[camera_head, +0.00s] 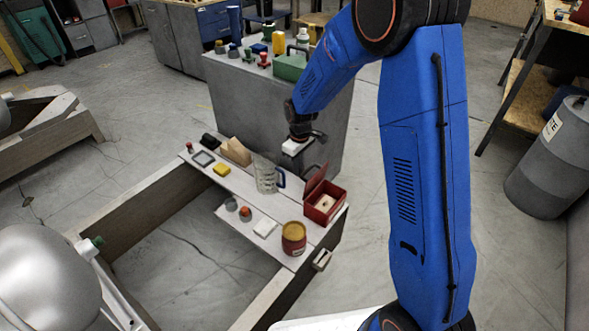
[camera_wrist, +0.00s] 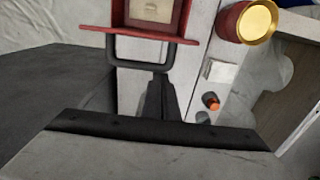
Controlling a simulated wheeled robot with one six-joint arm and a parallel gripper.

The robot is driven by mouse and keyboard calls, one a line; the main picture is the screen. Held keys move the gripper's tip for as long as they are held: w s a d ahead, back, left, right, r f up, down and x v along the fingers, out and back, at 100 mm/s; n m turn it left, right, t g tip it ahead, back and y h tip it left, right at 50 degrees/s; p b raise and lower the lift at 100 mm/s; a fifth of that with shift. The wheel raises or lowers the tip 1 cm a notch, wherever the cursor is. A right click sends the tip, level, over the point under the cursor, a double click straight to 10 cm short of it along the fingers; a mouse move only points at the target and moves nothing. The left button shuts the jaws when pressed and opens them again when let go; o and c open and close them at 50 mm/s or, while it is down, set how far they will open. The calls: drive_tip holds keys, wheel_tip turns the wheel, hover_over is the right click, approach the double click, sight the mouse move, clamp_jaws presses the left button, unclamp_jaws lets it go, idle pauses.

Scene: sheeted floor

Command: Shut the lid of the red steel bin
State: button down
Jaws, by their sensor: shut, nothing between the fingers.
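The red steel bin (camera_head: 323,212) stands at the right end of the white bench. Its red lid (camera_head: 315,180) is open, tilted up on the far left side. In the wrist view the bin (camera_wrist: 122,13) is at the top, with a pale item inside and a dark loop below its red edge. My gripper (camera_head: 311,167) is above and behind the raised lid in the head view. In the wrist view its dark fingers (camera_wrist: 158,88) are shut and empty, just below the loop. Whether they touch the lid is unclear.
A glass jug (camera_head: 266,174) stands left of the bin. A red-and-yellow jar (camera_head: 294,238) stands in front. A white block (camera_head: 265,227) and an orange-topped item (camera_head: 245,211) lie further left. A grey cabinet (camera_head: 235,105) stands behind. Floor right of the bench is clear.

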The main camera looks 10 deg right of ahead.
sight(308, 171)
drive_tip(key=shift+s+d+r+t+y, duration=0.25)
drive_tip(key=shift+s+d, duration=0.2)
drive_tip(key=shift+s+d+r+t+y, duration=0.25)
drive_tip(key=shift+s+d, duration=0.15)
drive_tip(key=shift+d, duration=0.05)
drive_tip(key=shift+s+d+r, duration=0.1)
drive_tip(key=shift+s+d, duration=0.5)
drive_tip(key=s+d+f+t+y, duration=0.1)
drive_tip(key=s+d+f, duration=0.1)
drive_tip(key=s+d, duration=0.4)
drive_tip(key=shift+f, duration=0.25)
drive_tip(key=shift+s+d, duration=0.1)
drive_tip(key=shift+s, duration=0.05)
drive_tip(key=shift+s+d+f, duration=0.4)
drive_tip(key=shift+f, duration=0.2)
drive_tip(key=shift+r, duration=0.15)
idle(0.4)
